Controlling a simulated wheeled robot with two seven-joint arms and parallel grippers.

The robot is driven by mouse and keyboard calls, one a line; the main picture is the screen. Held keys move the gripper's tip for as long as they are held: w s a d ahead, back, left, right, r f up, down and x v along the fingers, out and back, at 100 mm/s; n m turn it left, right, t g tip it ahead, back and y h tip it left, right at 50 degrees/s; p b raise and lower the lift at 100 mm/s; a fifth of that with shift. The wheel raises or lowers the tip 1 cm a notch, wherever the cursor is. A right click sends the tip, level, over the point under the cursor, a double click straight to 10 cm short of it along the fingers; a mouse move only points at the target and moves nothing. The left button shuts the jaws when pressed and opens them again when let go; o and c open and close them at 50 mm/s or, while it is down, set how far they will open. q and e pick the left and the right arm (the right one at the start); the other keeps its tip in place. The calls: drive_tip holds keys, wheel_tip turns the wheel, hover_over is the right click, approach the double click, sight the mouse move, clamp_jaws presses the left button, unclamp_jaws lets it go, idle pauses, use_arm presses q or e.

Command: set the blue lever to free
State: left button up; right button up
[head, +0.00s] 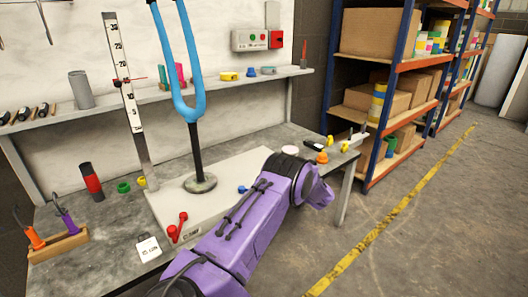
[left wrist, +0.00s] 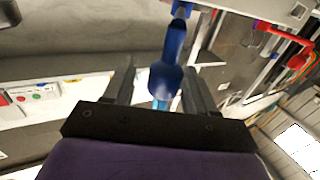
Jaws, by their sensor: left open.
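The blue lever (left wrist: 166,78) shows in the left wrist view, running from a small blue mount at the top edge down between my fingers. In the head view only a small blue piece (head: 243,189) shows on the pale base plate beside my purple arm, and the rest is hidden behind the arm. My left gripper (left wrist: 159,72) is open, with one dark finger on each side of the lever's handle. A gap shows on both sides, and I cannot tell about contact. The lever's setting is not readable. My right gripper is not in view.
A light blue fork (head: 190,110) stands on a black post on the base plate (head: 160,205). A red lever (head: 178,228) sits near the plate's front left. A scale ruler (head: 125,85) stands behind. An orange knob (head: 321,157) and tools lie at the bench's right.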

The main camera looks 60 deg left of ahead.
use_arm(q)
drive_tip(key=v, duration=0.9)
drive_tip(key=shift+w+d+b, duration=0.15)
drive_tip(key=shift+b, duration=0.15)
